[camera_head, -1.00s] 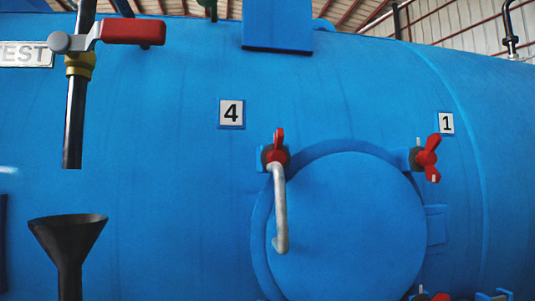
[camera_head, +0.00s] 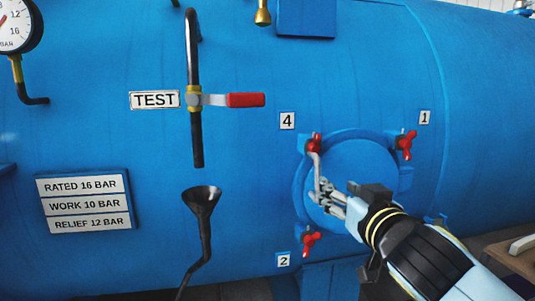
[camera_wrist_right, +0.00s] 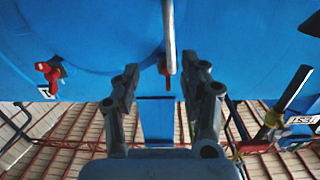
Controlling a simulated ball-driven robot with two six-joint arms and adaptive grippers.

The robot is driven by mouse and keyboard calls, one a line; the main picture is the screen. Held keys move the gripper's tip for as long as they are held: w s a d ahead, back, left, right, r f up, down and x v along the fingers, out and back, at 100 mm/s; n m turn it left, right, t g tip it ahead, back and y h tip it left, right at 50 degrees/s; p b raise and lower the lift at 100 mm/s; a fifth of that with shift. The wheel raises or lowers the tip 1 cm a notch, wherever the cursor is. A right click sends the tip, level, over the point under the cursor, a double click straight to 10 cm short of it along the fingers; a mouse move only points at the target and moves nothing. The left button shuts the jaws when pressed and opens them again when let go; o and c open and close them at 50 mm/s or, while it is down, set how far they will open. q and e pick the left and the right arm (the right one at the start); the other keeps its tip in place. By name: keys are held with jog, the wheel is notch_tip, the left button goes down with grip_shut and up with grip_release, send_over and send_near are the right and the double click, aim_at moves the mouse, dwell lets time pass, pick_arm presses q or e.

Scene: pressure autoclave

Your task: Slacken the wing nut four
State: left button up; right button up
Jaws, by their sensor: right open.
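Wing nut four (camera_head: 314,143) is red and sits at the upper left rim of the round blue door (camera_head: 365,160), beside the "4" label (camera_head: 287,121). A grey bent bar (camera_head: 317,166) hangs down from it. My right gripper (camera_head: 326,190) is in front of the door at the bar's lower end, below the nut. In the right wrist view my right gripper (camera_wrist_right: 168,74) has its fingers apart, with the grey bar (camera_wrist_right: 169,35) seen between them. I cannot tell whether they touch it. The red nut (camera_wrist_right: 162,66) shows partly behind the bar. My left gripper is out of view.
Other red wing nuts sit by label 1 (camera_head: 405,144) and label 2 (camera_head: 310,243). To the left are the red-handled test valve (camera_head: 246,100), a black funnel (camera_head: 201,199), a rating plate (camera_head: 84,202) and a gauge (camera_head: 15,27). The wall between funnel and door is clear.

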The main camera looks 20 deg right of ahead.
jog(key=p, duration=0.1)
send_near(317, 146)
jog(key=shift+t, duration=0.4)
jog(key=p+x, duration=0.1)
jog(key=x, duration=0.2)
jog(key=p+x, duration=0.1)
jog(key=x, duration=0.2)
jog(key=p+x, duration=0.1)
jog(key=x, duration=0.2)
jog(key=shift+f, duration=0.3)
jog(key=shift+w+d+p, duration=0.15)
jog(key=shift+w+p, duration=0.15)
jog(key=shift+w, duration=0.35)
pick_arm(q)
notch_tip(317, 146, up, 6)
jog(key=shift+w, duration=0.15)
pick_arm(e)
grip_shut()
